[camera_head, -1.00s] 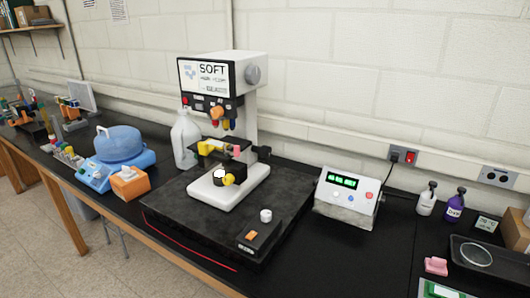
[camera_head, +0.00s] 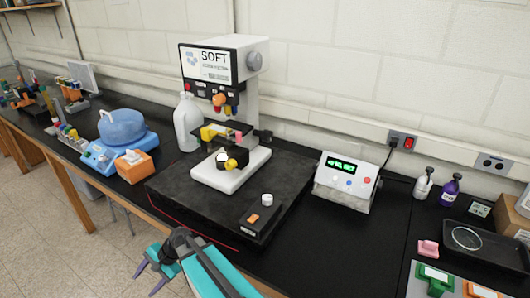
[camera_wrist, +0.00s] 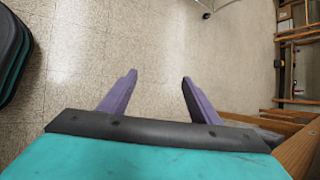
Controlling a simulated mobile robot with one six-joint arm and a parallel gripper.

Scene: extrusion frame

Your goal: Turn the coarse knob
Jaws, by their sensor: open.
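A microscope-like instrument (camera_head: 219,95) with a "SOFT" sign stands on a black slab at the middle of the head view. Low on its white foot, on the near side, are a yellow-and-black knob (camera_head: 231,164) and a white-faced knob (camera_head: 222,156). I cannot tell for certain which one is the coarse knob. My gripper (camera_head: 149,279) is low in the head view, in front of the bench and well apart from the knobs. In the wrist view its two purple fingers (camera_wrist: 159,77) are spread with nothing between them, above the floor.
The black slab (camera_head: 180,203) carries a small control box (camera_head: 262,218) with a white dial. A display unit (camera_head: 346,182) stands to the right. A blue-lidded device (camera_head: 122,128) and an orange tissue box (camera_head: 134,166) stand left.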

